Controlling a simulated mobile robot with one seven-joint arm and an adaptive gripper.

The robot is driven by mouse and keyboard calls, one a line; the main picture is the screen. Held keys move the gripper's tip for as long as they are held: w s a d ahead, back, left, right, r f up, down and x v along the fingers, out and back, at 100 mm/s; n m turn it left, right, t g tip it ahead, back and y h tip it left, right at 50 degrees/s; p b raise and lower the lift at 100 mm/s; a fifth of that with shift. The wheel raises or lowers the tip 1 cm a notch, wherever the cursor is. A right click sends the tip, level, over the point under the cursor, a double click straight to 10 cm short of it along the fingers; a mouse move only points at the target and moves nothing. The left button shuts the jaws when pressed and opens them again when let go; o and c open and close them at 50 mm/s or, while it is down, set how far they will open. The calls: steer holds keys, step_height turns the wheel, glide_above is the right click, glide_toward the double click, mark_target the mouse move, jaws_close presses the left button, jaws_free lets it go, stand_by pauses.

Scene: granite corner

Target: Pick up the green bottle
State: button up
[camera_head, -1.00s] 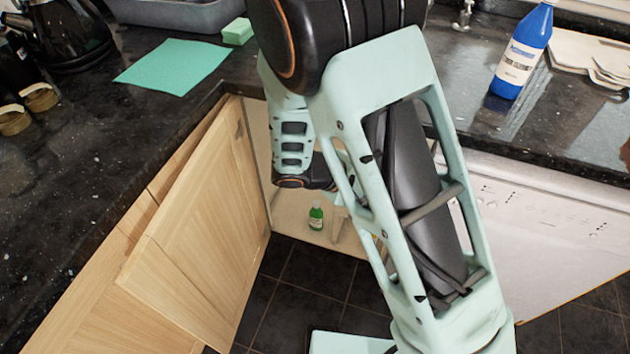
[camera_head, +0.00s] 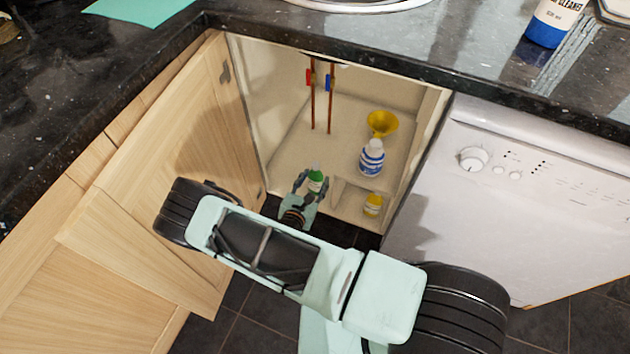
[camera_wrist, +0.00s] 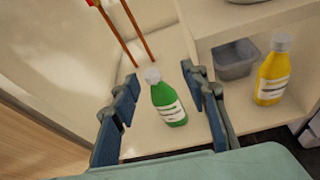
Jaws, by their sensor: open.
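The green bottle (camera_head: 316,180) has a white label and a pale cap. It stands on the floor of the open corner cupboard, near the front edge. My gripper (camera_head: 312,187) reaches into the cupboard opening at the bottle. In the wrist view the green bottle (camera_wrist: 167,102) lies between the two spread blue fingers of my gripper (camera_wrist: 160,92). Gaps show on both sides of it, so the fingers look apart from the bottle.
A yellow bottle (camera_wrist: 272,72) stands in a low compartment to the right, beside a grey bin (camera_wrist: 236,60). A white-and-blue bottle (camera_head: 372,158) and yellow funnel (camera_head: 382,123) are above it. The open wooden door (camera_head: 165,150) bounds the left; a white dishwasher (camera_head: 510,200) the right.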

mark_target(315, 170)
steer(key=w+f+n, duration=0.1)
steer(key=f, duration=0.1)
steer(key=w+a+f+n+y+b, duration=0.1)
steer(key=w+f, duration=0.1)
steer(key=w+f+b, duration=0.1)
steer(key=f, duration=0.1)
steer(key=shift+w+a+n+y, duration=0.2)
steer(key=shift+n+y, duration=0.1)
steer(key=shift+n, duration=0.1)
steer(key=b+x, duration=0.1)
steer(key=x, duration=0.2)
steer(key=b+x, duration=0.1)
steer(key=x, duration=0.1)
steer(key=shift+w+d+r+b, duration=0.15)
steer(key=shift+w+d+b, duration=0.2)
steer(key=shift+w, duration=0.1)
jaws_close()
steer(key=shift+r, duration=0.15)
